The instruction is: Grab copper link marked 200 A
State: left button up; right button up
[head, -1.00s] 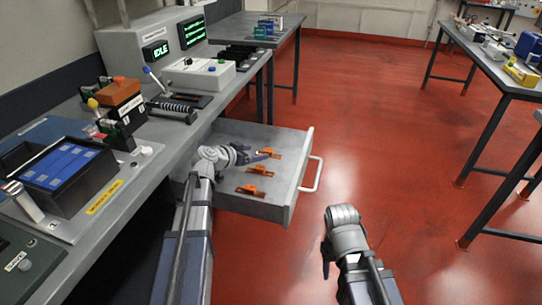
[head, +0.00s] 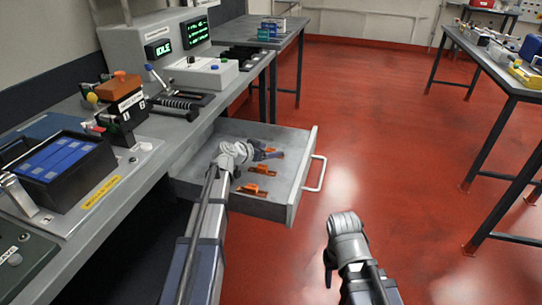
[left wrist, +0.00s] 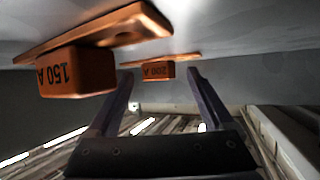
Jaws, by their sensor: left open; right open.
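The copper link marked 200 A (left wrist: 158,70) lies in the open drawer. In the left wrist view it appears between and beyond the fingertips of my left gripper (left wrist: 158,72), which is open. A nearer link marked 150 A (left wrist: 76,72) lies left of the fingers. In the head view my left gripper (head: 268,154) is low over the drawer at the far orange link (head: 277,152), partly covering it. Two more orange links (head: 262,170) (head: 254,189) lie nearer; their marks are unreadable there. My right gripper (head: 328,266) is over the floor, away from the drawer.
The grey drawer (head: 300,185) is pulled out from the bench, with a handle (head: 318,175) on its front. The bench (head: 150,180) holds a battery box (head: 55,170), an orange-topped block (head: 120,90) and a console (head: 160,45).

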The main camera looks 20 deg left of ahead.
pick_arm(q)
grip_shut()
dwell(0.6)
